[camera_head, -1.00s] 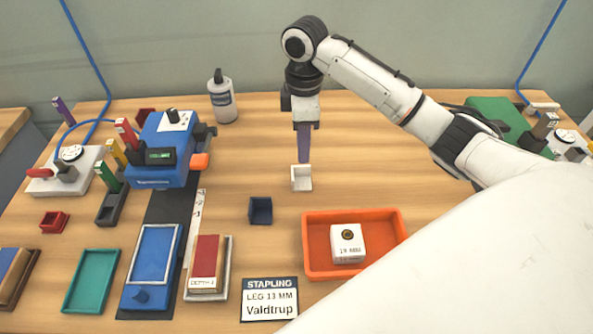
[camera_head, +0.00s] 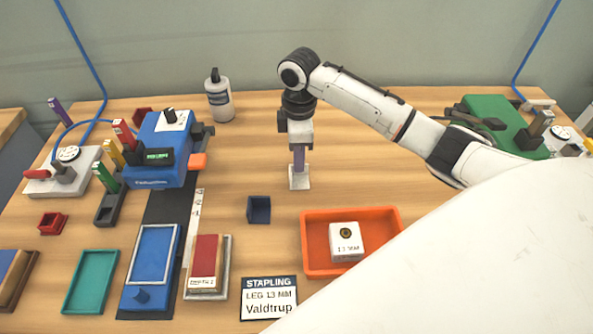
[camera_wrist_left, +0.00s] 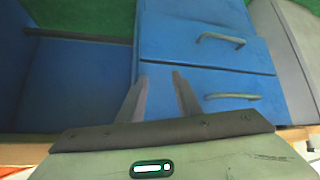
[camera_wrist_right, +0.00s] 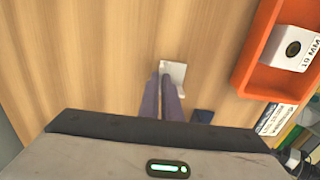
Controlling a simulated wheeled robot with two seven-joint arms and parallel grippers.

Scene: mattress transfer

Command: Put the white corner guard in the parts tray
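The white corner guard (camera_head: 299,183) stands on the wooden table, left of and behind the orange tray. My right gripper (camera_head: 298,170) points down with its fingertips at the guard's upright wall. In the right wrist view the fingers (camera_wrist_right: 162,82) are close together, with the edge of the guard (camera_wrist_right: 176,71) between their tips. The orange tray (camera_head: 392,256) holds a white block (camera_head: 346,240) with a dark round hole. No tray is visibly labelled as the parts tray. My left gripper (camera_wrist_left: 158,80) is open and empty, facing a blue drawer unit.
A small navy bin (camera_head: 259,209) sits close in front of the guard. A teal tray (camera_head: 91,281), a blue stapling device (camera_head: 163,150) and a red pad (camera_head: 207,262) stand left. A bottle (camera_head: 219,98) stands behind. Table between guard and orange tray is clear.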

